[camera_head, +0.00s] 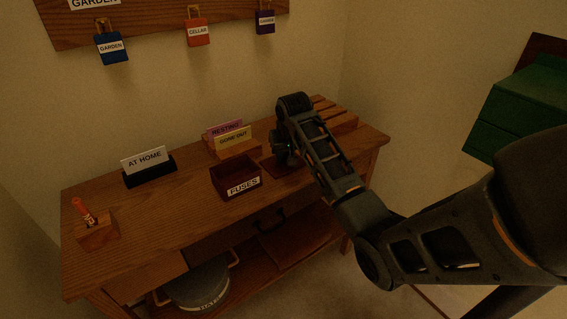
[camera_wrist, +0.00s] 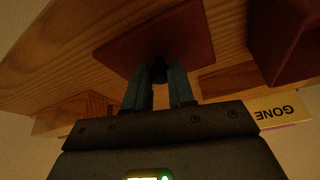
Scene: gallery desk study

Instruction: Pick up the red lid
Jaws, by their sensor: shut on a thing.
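The red lid (camera_wrist: 190,30) is a flat, dark red-brown square with a dark knob in its middle. In the wrist view my gripper (camera_wrist: 160,78) has its two fingers shut on that knob. In the head view the lid (camera_head: 289,172) shows partly below my gripper (camera_head: 284,158), on or just above the desk to the right of the fuses box. I cannot tell whether it touches the wood. My wrist and arm hide part of it.
The open, dark red box labelled FUSES (camera_head: 240,187) stands close left of the lid. The GONE OUT sign (camera_head: 235,141) is behind it. The AT HOME sign (camera_head: 147,167) and a wooden block with an orange-handled item (camera_head: 97,233) stand farther left. Bare desk lies between.

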